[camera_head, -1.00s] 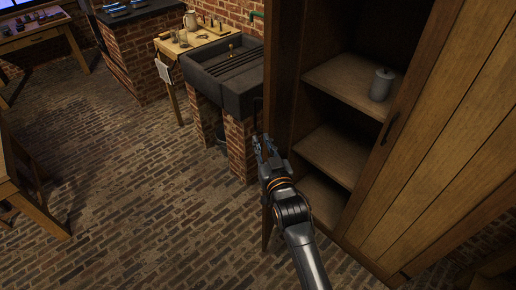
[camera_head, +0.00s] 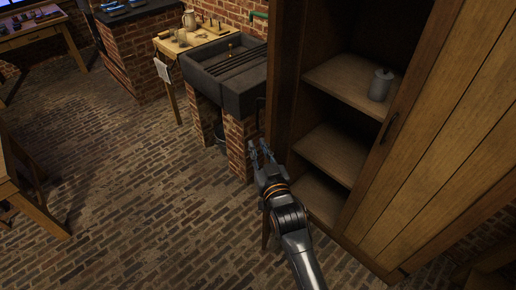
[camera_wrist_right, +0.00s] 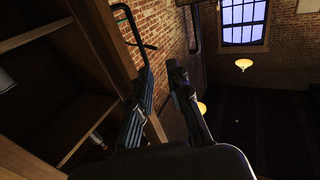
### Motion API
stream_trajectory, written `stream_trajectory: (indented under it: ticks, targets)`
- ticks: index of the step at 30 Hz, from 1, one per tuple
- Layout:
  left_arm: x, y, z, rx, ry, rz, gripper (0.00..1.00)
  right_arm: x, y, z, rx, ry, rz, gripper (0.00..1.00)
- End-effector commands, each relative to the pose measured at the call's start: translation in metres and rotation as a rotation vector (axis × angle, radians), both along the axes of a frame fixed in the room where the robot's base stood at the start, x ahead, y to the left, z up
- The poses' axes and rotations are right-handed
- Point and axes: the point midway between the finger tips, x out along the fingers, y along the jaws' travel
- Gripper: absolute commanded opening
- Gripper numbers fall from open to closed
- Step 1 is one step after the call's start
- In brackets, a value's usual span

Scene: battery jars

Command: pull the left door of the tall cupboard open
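The tall cupboard's left door (camera_head: 283,85) stands swung open, seen nearly edge-on in the head view, with its dark handle (camera_head: 259,112) on the outer face. The cupboard's shelves (camera_head: 345,80) are exposed beside it. My right gripper (camera_head: 261,148) is just below the handle, with its fingers spread and nothing seen between them. In the wrist view my right gripper (camera_wrist_right: 155,95) also shows parted fingers, with the door edge (camera_wrist_right: 100,45) to their left. Whether a finger still touches the handle I cannot tell. My left gripper is out of view.
The cupboard's right door (camera_head: 440,150) is shut, with its own handle (camera_head: 389,129). A grey lidded jar (camera_head: 380,86) stands on the upper shelf. A dark sink (camera_head: 228,75) on brick piers is close behind the open door. Brick floor (camera_head: 150,200) to the left is clear.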

Motion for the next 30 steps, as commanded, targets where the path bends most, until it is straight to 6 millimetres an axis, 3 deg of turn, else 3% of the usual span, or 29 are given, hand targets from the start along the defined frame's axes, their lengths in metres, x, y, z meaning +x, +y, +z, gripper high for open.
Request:
stream_trajectory:
  ticks: [1,15,28,30]
  targets:
    - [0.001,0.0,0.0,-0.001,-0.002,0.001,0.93,-0.01,0.014,-0.004,0.036,0.02,0.008,0.18]
    - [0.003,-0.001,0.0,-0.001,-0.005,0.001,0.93,-0.068,-0.011,-0.002,0.007,0.008,0.002,0.18]
    - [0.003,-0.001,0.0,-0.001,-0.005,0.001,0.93,-0.077,-0.016,-0.001,0.0,0.003,0.001,0.18]
    - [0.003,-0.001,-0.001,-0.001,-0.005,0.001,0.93,-0.077,-0.017,-0.003,-0.005,0.002,0.001,0.04]
